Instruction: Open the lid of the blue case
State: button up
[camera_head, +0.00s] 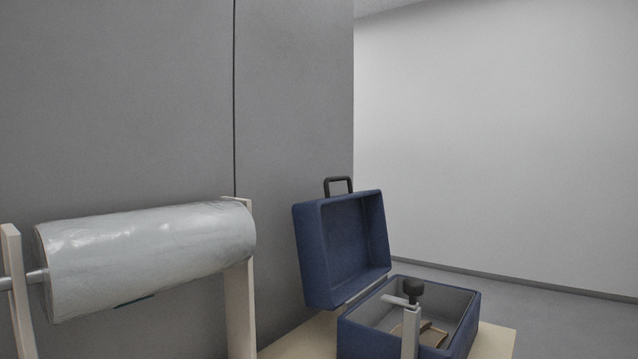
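The blue case (407,350) stands at the lower right on a pale tabletop. Its lid (345,245) is open, standing nearly upright on the case's left and back side, with its hollow inside showing. A black handle (338,185) sits on the lid's upper edge. The grey-lined lower half is open and holds tan pieces (432,336), partly hidden. My gripper is not in view.
A pale post (411,332) with a crossbar and black knob (413,288) overlaps the case; I cannot tell whether it stands inside or in front. A large roll of translucent plastic (150,257) hangs on a wooden stand (239,310) at left. Free tabletop (497,343) shows right of the case.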

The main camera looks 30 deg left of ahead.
aim_at(342, 242)
jog(key=u, duration=0.05)
jog(key=k, duration=0.4)
jog(key=z, duration=0.65)
jog(key=i, duration=1.95)
jog(key=u, duration=2.5)
